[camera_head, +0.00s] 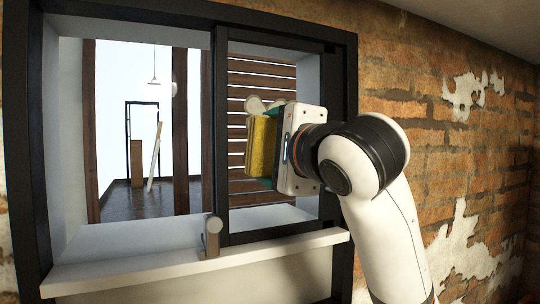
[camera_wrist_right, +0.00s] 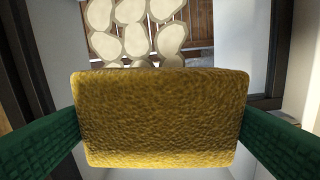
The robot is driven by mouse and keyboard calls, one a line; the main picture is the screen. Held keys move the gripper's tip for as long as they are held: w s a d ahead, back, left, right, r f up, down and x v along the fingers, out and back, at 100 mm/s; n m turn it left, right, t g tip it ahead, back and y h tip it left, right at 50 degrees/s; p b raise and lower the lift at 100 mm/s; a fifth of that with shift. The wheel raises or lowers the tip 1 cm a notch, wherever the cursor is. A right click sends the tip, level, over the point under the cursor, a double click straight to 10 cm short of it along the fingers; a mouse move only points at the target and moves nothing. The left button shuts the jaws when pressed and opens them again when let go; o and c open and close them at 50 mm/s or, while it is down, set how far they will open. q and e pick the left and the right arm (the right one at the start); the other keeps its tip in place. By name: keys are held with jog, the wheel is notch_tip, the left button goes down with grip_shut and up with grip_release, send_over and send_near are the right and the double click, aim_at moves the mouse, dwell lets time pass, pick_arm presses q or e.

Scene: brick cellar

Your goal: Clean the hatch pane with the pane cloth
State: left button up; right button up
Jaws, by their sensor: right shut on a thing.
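The pane cloth (camera_head: 261,143) is a thick, rough yellow block. My right gripper (camera_head: 272,148) is shut on it, with the cloth facing the right-hand hatch pane (camera_head: 248,205). In the right wrist view the cloth (camera_wrist_right: 160,118) sits between the two green fingers. Several pale, rounded smudges (camera_wrist_right: 130,38) show on the pane beyond the cloth's upper edge; a few also show in the head view (camera_head: 257,104), just above the cloth. The cloth and gripper hide part of the pane. I cannot tell whether the cloth touches it. My left gripper is not in view.
A dark frame (camera_head: 219,130) surrounds the hatch, with a pale sill (camera_head: 130,272) below. A small grey cylindrical piece (camera_head: 212,237) stands at the sill by the middle post. The left opening shows a bright room. A brick wall (camera_head: 440,140) lies right of the hatch.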

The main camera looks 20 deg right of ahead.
jog(key=w, duration=0.1)
jog(key=w+p, duration=0.1)
jog(key=shift+w+a, duration=0.3)
jog(key=shift+w, duration=0.1)
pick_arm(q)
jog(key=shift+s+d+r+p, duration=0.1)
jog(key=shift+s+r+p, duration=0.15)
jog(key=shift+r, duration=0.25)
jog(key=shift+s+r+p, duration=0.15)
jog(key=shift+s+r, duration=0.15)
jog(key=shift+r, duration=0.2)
pick_arm(e)
jog(key=shift+w+a+f, duration=0.1)
jog(key=shift+w+a, duration=0.05)
jog(key=shift+w, duration=0.55)
jog(key=shift+w+a+f, duration=0.1)
jog(key=shift+w, duration=0.6)
jog(key=shift+w+a, duration=0.25)
jog(key=shift+w, duration=0.9)
